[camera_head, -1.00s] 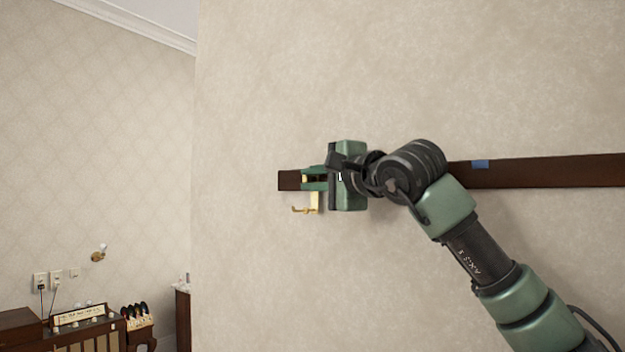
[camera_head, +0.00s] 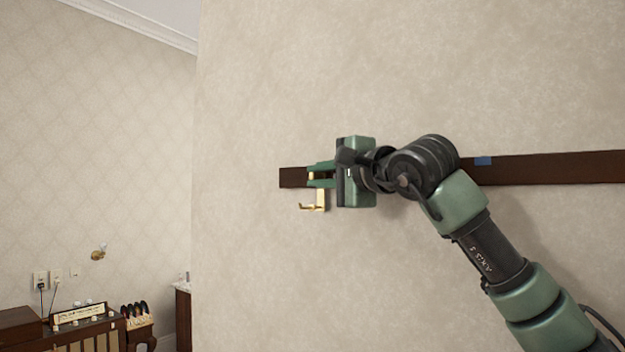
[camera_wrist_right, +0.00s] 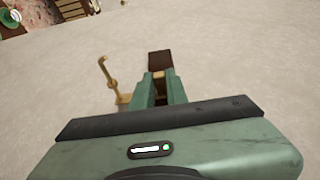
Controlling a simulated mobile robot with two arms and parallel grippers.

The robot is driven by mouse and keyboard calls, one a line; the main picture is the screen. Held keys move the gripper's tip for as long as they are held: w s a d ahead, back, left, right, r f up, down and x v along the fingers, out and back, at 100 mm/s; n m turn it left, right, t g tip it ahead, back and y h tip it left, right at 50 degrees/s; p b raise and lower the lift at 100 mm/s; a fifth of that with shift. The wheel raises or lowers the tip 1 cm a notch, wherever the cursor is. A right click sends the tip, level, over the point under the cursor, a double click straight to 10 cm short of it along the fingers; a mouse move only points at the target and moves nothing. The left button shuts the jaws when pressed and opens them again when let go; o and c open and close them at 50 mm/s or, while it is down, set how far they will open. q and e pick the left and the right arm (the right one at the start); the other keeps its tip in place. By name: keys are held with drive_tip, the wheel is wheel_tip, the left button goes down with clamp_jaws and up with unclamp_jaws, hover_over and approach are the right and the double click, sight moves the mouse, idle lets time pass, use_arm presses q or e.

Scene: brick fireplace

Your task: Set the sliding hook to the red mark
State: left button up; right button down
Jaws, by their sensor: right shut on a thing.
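The brass sliding hook (camera_head: 319,202) sits on the dark wooden rail (camera_head: 550,168) near the rail's left end, with its prong hanging below. It also shows in the right wrist view (camera_wrist_right: 109,78), left of the fingers. My right gripper (camera_head: 318,176) is shut on the hook's brass slider, its green fingers above and below it; in the right wrist view the fingers (camera_wrist_right: 160,88) close around the brass piece. A blue mark (camera_head: 483,161) is on the rail, right of my wrist. No red mark shows; my gripper and arm hide the rail's middle stretch. My left gripper is not in view.
The plain wall around the rail is clear. At the lower left stand a radio-like cabinet (camera_head: 85,330) and a rack of dark discs (camera_head: 136,318). Wall sockets (camera_head: 48,279) and a small brass fixture (camera_head: 98,254) are on the far wall.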

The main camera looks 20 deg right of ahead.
drive_tip(key=s+d+b, duration=0.2)
drive_tip(key=s+d, duration=0.6)
drive_tip(key=s, duration=0.2)
drive_tip(key=shift+s+d+b, duration=0.25)
drive_tip(key=shift+s+b, duration=0.1)
drive_tip(key=shift+s, duration=0.05)
drive_tip(key=c, duration=1.4)
unclamp_jaws()
drive_tip(key=shift+d, duration=0.1)
drive_tip(key=b+v, duration=0.2)
drive_tip(key=v, duration=0.6)
drive_tip(key=shift+b, duration=0.4)
drive_tip(key=shift+f, duration=0.15)
